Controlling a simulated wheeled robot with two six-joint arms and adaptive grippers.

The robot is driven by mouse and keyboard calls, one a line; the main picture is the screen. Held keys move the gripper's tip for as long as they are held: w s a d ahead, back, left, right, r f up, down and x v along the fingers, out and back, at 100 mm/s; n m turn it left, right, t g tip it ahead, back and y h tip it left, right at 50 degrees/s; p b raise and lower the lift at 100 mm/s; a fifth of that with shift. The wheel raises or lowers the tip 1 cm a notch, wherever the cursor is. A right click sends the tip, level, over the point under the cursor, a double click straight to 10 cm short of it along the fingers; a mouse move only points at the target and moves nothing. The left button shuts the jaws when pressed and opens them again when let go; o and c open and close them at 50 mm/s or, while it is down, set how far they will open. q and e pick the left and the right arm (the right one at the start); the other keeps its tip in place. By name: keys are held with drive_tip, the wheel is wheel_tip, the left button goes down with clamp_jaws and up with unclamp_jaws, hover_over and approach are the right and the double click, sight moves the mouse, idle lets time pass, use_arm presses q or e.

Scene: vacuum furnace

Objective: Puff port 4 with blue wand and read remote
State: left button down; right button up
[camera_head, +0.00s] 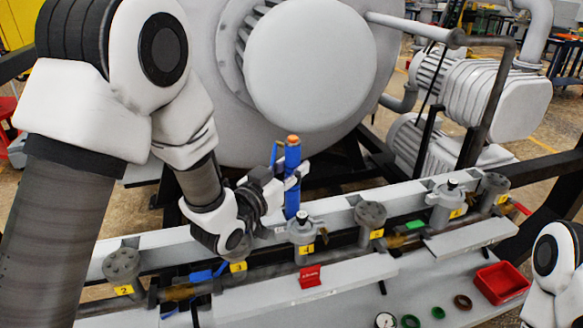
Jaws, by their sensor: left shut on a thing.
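The blue wand (292,157) stands nearly upright, with an orange top and a small side lever. My left gripper (282,184) is shut on it, above the rail. I cannot tell whether the wand touches the port. My right arm shows only in part at the lower right edge, and its gripper is out of view. I cannot make out a remote or its reading.
The grey rail (339,215) carries several numbered ports. A red tag (309,277) sits on the ledge below port 4. A red tray (501,283), a round gauge (385,320) and loose rings lie on the lower shelf. The large furnace vessel (312,62) is behind the wand.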

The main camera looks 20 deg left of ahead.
sight(292, 138)
use_arm(q)
drive_tip(key=shift+f, duration=0.1)
drive_tip(key=c, duration=0.7)
unclamp_jaws()
wheel_tip(292, 138, up, 10)
drive_tip(key=shift+f, duration=0.25)
drive_tip(key=shift+r, duration=0.25)
